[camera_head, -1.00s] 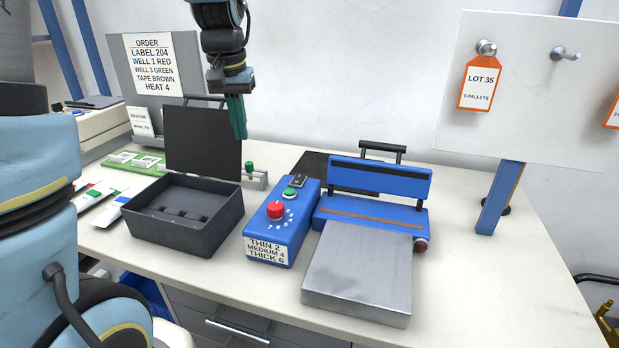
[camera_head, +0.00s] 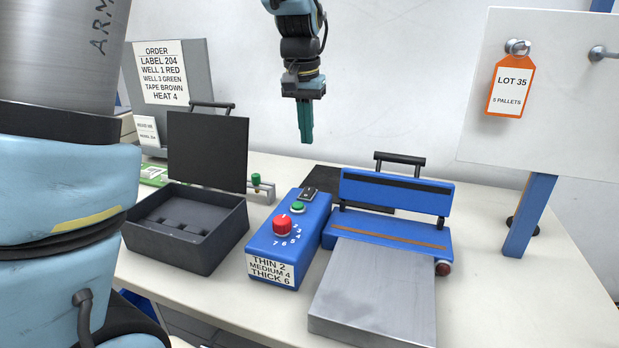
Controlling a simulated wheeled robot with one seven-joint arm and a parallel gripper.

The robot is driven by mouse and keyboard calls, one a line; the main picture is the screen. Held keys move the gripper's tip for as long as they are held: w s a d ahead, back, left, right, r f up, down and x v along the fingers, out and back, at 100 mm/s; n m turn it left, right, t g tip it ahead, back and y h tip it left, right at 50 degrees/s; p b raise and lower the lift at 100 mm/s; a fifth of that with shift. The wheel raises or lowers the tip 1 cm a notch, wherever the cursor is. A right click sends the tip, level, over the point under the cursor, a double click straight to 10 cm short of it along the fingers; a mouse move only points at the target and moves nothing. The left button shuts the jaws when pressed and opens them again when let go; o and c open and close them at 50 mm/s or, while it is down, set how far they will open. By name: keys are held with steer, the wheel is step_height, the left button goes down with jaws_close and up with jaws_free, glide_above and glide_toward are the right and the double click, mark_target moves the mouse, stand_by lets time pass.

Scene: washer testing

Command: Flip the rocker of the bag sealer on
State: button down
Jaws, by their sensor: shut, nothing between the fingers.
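The bag sealer (camera_head: 392,228) is blue, with its hinged upper arm raised and a metal plate in front. Its blue control box (camera_head: 268,253) stands to its left. The rocker's position is too small to read. My gripper (camera_head: 306,138) points down with its teal fingers together and empty. It is in the air above and behind the rocker, apart from it.
An open black case (camera_head: 187,245) stands left of the control box, lid upright. A white board with an orange tag (camera_head: 510,90) stands at right on a blue post. Bare table lies front right.

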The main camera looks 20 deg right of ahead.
mark_target(310, 188)
steer(key=f, duration=0.4)
steer(key=w+f+p, duration=0.1)
steer(key=f, duration=0.3)
steer(key=d+f+p, duration=0.1)
steer(key=f, duration=0.3)
steer(key=shift+w+d+f, duration=0.1)
steer(key=shift+w+f, duration=0.05)
steer(key=shift+w, duration=0.05)
steer(key=shift+p, duration=0.5)
steer(key=shift+w+d+f, duration=0.1)
steer(key=shift+w, duration=0.05)
steer(key=shift+f, duration=0.1)
steer(key=shift+s+a+r, duration=0.2)
steer(key=shift+s+a, duration=0.3)
steer(key=shift+s, duration=0.15)
